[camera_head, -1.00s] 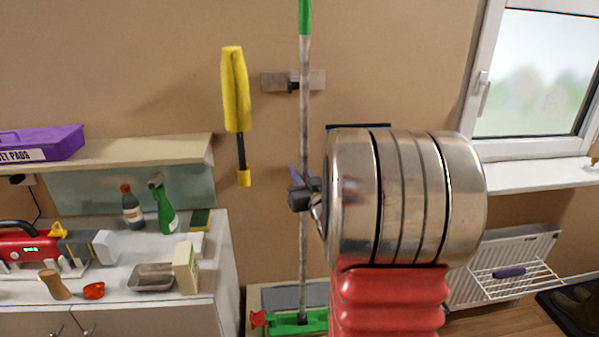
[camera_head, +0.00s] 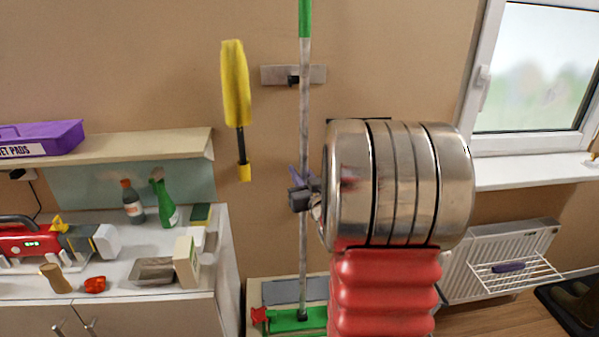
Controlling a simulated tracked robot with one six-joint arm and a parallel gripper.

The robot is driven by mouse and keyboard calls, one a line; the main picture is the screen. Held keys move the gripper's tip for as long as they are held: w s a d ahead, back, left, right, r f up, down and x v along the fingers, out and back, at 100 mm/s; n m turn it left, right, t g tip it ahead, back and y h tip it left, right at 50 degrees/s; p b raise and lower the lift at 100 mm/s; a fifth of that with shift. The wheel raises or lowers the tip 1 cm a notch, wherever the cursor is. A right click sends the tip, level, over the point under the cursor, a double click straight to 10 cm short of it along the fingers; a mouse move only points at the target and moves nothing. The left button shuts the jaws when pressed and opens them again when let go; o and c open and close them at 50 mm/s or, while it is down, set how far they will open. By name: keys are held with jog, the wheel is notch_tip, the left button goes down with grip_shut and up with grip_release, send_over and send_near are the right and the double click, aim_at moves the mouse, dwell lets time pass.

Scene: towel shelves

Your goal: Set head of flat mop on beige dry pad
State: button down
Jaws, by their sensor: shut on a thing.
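The flat mop has a long grey pole with a green top and stands upright (camera_head: 304,130). Its green head (camera_head: 296,321) is low, at the bottom of the picture, over a pale low surface (camera_head: 254,295). My gripper (camera_head: 303,198) is shut on the mop's pole about midway along it. My arm's metal wrist hides part of the view to the right of the pole. A grey flat pad (camera_head: 285,290) lies just behind the mop head. I cannot make out a beige pad; whether the head touches what lies under it is not clear.
A wall holder (camera_head: 280,75) is behind the pole. A yellow duster (camera_head: 236,85) hangs left of it. A counter (camera_head: 130,285) with bottles and a tray stands at the left, below a shelf (camera_head: 130,146). A radiator (camera_head: 520,250) is at the right.

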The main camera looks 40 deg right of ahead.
jog(key=shift+f, duration=0.65)
dwell(1.2)
jog(key=c, duration=1.6)
grip_release()
jog(key=shift+o, duration=0.2)
jog(key=shift+f, duration=0.2)
